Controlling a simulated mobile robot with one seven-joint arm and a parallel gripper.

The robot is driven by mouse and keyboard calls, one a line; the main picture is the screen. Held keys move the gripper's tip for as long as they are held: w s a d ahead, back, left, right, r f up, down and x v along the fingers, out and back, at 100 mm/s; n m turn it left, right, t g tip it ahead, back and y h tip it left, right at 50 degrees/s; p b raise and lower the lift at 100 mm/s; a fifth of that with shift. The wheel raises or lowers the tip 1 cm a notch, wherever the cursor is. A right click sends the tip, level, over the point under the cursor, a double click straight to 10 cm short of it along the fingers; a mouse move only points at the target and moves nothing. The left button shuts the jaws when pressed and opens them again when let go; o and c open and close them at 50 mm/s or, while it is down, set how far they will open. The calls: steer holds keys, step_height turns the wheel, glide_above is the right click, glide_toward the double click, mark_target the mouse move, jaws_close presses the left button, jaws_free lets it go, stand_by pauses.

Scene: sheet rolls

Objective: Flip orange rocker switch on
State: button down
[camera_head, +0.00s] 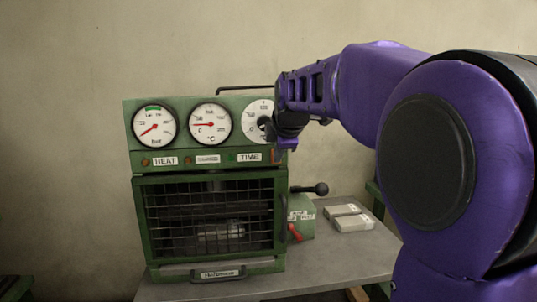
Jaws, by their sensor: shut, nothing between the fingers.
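A green oven-like machine (138,215) stands on a grey table. A small orange-brown piece, which looks like the orange rocker switch (277,157), is on its front panel at the right end, just right of the TIME label. Its on or off position is too small to tell. My gripper (288,144) is shut and empty, just above and slightly right of this piece in the picture. I cannot tell whether they touch. My wrist hides part of the rightmost dial (257,115).
Two more dials, the left one (154,126) and the middle one (210,124), sit on the panel. A black-knobbed lever (320,189) and a red lever (295,232) stick out at the machine's right. Pale blocks (350,217) lie on the table (335,262), whose front right is clear.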

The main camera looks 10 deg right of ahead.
steer(key=shift+w+f, duration=0.1)
steer(key=shift+f, duration=0.45)
steer(key=shift+w+r+p, duration=0.1)
steer(key=shift+r+p, duration=0.7)
steer(key=shift+r, duration=0.25)
steer(key=shift+r, duration=0.1)
